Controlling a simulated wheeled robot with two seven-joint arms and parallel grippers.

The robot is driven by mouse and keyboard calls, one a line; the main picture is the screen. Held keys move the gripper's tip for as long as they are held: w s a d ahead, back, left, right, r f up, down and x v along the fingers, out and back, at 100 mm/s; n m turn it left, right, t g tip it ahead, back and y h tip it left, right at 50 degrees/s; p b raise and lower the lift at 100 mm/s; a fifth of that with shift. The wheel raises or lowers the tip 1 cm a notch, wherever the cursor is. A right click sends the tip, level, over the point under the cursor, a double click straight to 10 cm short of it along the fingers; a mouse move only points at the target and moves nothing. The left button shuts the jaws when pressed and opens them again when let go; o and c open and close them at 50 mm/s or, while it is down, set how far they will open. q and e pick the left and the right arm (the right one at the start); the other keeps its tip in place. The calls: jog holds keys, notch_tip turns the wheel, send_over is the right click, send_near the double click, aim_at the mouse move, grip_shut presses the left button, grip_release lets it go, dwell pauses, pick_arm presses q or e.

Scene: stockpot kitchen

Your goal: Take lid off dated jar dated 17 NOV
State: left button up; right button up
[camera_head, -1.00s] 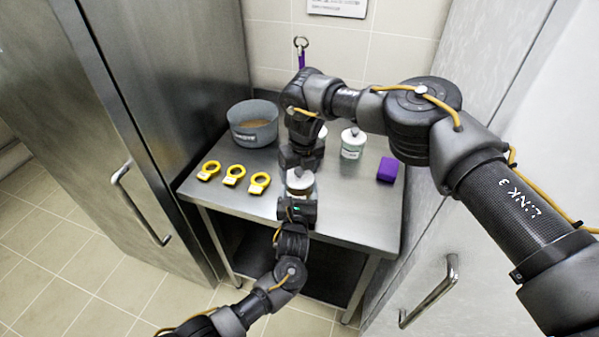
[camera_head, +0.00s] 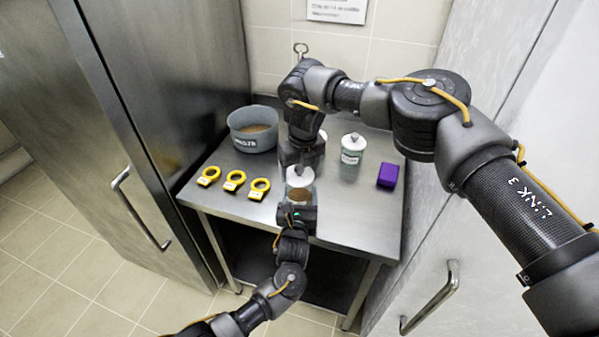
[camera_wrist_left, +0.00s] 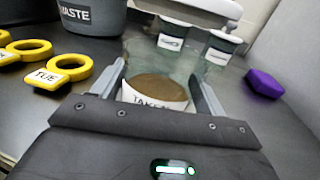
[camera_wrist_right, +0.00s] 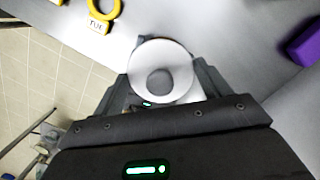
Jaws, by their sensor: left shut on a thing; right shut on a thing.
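The front jar (camera_head: 300,197) is clear, with brown contents, and stands near the table's front edge. Its label (camera_wrist_left: 150,97) begins "TAKE" in the left wrist view; I cannot read a date. My left gripper (camera_head: 297,211) is shut around the jar low down. My right gripper (camera_head: 301,160) reaches in from above, shut on a white lid (camera_wrist_right: 160,72) with a round grey knob. The lid also shows at the top of the left wrist view (camera_wrist_left: 200,8). It appears raised above the jar; my right gripper partly hides it in the head view.
A lidded jar (camera_head: 353,150) stands behind right; another (camera_head: 321,138) is partly hidden by my right arm. A grey waste tub (camera_head: 253,139) and several yellow rings (camera_head: 234,181) lie left. A purple block (camera_head: 387,175) is at right. Tall metal doors flank the table (camera_head: 345,205).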

pick_arm(q)
jog(key=shift+f, duration=0.2)
pick_arm(e)
notch_tip(320, 180, up, 2)
jog(key=shift+r, duration=0.25)
pick_arm(q)
jog(key=o, duration=1.5)
jog(key=shift+r, duration=0.1)
jog(key=shift+c, duration=0.2)
jog(key=shift+s, duration=0.1)
